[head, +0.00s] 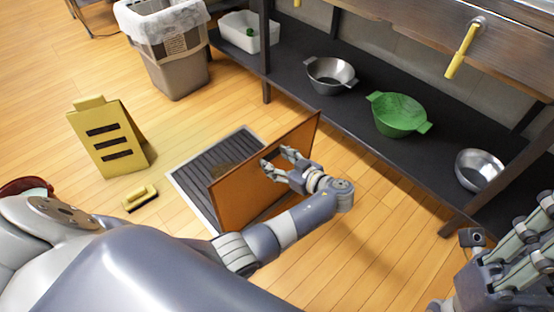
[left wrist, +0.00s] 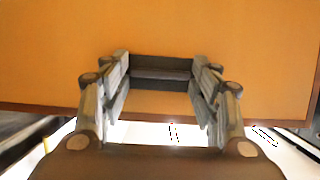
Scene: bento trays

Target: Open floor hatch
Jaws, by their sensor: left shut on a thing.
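The hatch lid, an orange-brown panel (head: 290,150), stands tilted up steeply along the right side of the floor opening. The opening has a metal frame (head: 182,178) and a dark ribbed surface inside. My left gripper (head: 272,162) is at the lid's face, shut on its handle. In the left wrist view the lid (left wrist: 215,35) fills the upper part, and the fingers close around the dark handle (left wrist: 160,73). My right gripper (head: 535,232) is at the lower right, partly cut off, away from the lid; its jaw state is unclear.
A lined bin (head: 175,68) is behind. A low dark shelf (head: 350,112) with bowls and a green colander (head: 398,112) runs along the right. Wooden floor is clear between.

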